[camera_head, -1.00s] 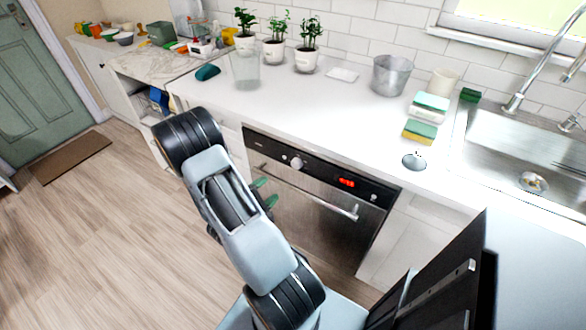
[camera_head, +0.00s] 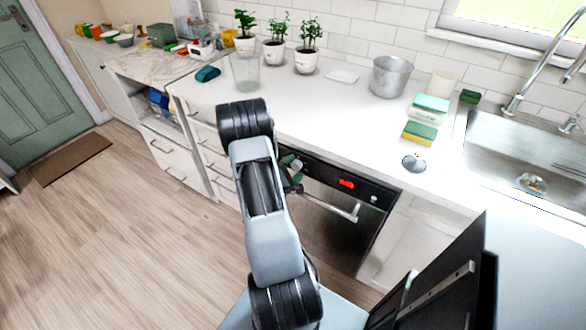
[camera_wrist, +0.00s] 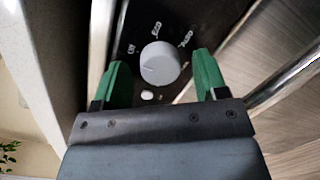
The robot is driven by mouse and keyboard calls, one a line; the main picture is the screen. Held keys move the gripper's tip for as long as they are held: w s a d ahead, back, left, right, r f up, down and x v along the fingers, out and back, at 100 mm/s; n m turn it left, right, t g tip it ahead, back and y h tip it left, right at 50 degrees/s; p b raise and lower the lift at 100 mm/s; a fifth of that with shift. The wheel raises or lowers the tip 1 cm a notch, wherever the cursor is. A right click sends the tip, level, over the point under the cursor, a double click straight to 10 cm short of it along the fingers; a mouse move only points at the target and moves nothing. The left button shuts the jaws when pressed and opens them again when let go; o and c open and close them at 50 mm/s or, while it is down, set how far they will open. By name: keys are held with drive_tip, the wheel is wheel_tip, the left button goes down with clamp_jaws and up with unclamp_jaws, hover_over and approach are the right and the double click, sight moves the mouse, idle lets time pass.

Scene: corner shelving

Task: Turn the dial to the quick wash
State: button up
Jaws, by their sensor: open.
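The dial (camera_wrist: 160,63) is a round grey-white knob on a black control panel (camera_wrist: 140,22), with small white labels around it, which read roughly ON, ECO and a third word that is hard to make out. My gripper (camera_wrist: 163,75) is open, with one green fingertip on each side of the dial and gaps visible between. Whether the fingers touch the panel cannot be told. In the head view, my gripper (camera_head: 291,172) is at the panel's left part and partly hidden by my arm. The appliance (camera_head: 330,205) has a steel front and a red lit display (camera_head: 347,183).
A steel handle bar (camera_head: 330,207) runs across the appliance front below the panel. The white counter (camera_head: 330,110) overhangs above. A dark open door-like panel (camera_head: 440,275) stands at the lower right.

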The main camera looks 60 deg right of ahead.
drive_tip(key=c, duration=0.9)
